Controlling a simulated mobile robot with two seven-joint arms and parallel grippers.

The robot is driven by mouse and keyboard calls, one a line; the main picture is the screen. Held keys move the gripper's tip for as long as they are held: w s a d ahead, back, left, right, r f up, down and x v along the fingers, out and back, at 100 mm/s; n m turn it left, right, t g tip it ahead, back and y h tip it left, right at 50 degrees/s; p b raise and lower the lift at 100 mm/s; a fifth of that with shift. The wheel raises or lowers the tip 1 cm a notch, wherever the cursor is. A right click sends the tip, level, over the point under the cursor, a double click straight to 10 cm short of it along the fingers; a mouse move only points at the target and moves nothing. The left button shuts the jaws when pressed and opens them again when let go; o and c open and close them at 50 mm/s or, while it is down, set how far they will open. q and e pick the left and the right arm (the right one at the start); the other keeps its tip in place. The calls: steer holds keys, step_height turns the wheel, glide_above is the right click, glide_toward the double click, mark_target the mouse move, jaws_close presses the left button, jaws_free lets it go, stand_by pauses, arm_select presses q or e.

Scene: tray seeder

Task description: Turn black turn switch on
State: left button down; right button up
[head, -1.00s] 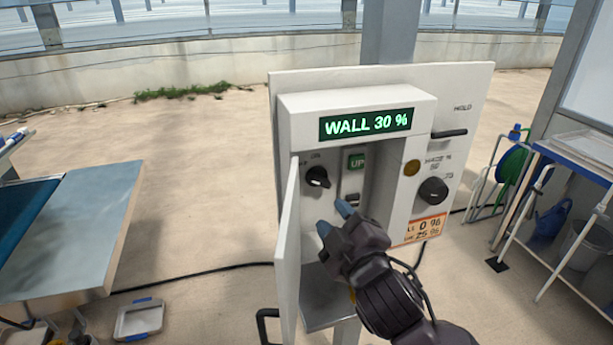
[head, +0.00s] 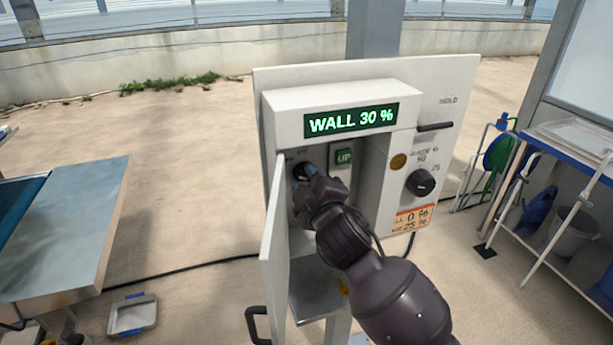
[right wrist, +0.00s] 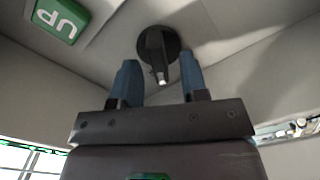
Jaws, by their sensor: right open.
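The black turn switch (head: 301,169) is on the back wall inside the open control box (head: 284,108). In the head view my right gripper (head: 311,178) covers most of it. In the right wrist view the switch (right wrist: 158,48) shows as a round black base with a bar-shaped handle. The two blue fingertips of my right gripper (right wrist: 160,80) are open, one on each side of the handle, with gaps visible. Whether they reach around its full depth I cannot tell. My left gripper is not in view.
The box's white door (head: 273,225) stands open just left of my right arm. A green UP button (head: 344,157) is right of the switch. The display (head: 350,120) reads WALL 30 %. A black knob (head: 421,182) and lever (head: 434,127) are on the panel's right.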

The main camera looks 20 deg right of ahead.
steer(key=shift+w, duration=0.55)
jaws_close()
steer(key=shift+m, duration=0.4)
steer(key=m, duration=0.4)
steer(key=shift+r+m, duration=0.1)
steer(key=shift+m, duration=0.3)
steer(key=m, duration=0.6)
steer(key=shift+d, duration=0.15)
steer(key=shift+m, duration=0.3)
